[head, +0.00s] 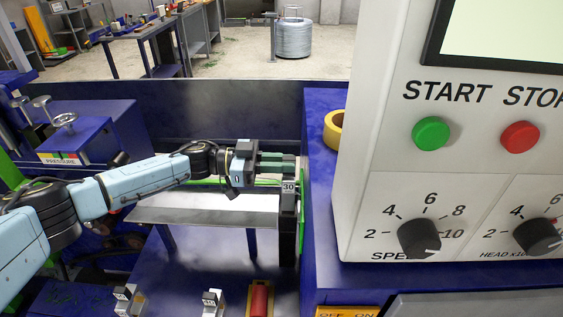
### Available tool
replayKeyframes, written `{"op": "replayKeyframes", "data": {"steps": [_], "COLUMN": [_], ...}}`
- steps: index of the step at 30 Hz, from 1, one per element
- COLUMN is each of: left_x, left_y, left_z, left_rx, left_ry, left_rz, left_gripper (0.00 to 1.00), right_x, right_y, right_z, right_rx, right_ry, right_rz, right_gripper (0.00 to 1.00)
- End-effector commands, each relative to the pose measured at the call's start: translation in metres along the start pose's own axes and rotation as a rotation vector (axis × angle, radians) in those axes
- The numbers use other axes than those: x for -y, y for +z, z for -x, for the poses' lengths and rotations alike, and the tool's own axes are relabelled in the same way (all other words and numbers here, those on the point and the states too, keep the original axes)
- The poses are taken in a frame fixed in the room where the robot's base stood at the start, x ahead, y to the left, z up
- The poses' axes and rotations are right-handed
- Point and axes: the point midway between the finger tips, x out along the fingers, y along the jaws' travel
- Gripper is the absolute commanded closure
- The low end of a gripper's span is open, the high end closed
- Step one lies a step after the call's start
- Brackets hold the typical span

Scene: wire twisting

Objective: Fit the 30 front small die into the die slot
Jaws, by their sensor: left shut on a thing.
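The small die marked 30 (288,188) is in the middle of the head view, beside the blue machine housing. My left gripper (284,164) reaches in from the left, with its fingers shut on this die from above. A dark upright block (287,228) is directly below the 30 label. I cannot tell where the die ends and the block or slot begins, or how far the die sits in. The die slot itself is not clearly seen. My right gripper is not in view.
A control panel (430,190) with START and STOP buttons fills the right. A yellow ring (335,130) lies on the blue housing beside it. Two small labelled pieces (124,296) (212,299) and a red part (259,299) are at the bottom. A grey plate (200,217) lies below my left arm.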

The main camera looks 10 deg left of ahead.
Motion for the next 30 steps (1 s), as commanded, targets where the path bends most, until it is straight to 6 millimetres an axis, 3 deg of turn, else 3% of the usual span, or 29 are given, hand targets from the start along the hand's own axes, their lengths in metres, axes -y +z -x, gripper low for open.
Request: {"op": "replayKeyframes", "data": {"steps": [30], "left_x": [0.000], "left_y": [0.008], "left_z": [0.000], "left_rx": [-0.002], "left_ry": [0.001], "left_rz": [-0.001], "left_gripper": [1.00], "right_x": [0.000], "right_y": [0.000], "right_z": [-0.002], "right_rx": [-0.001], "right_ry": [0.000], "right_rz": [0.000], "right_gripper": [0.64]}}
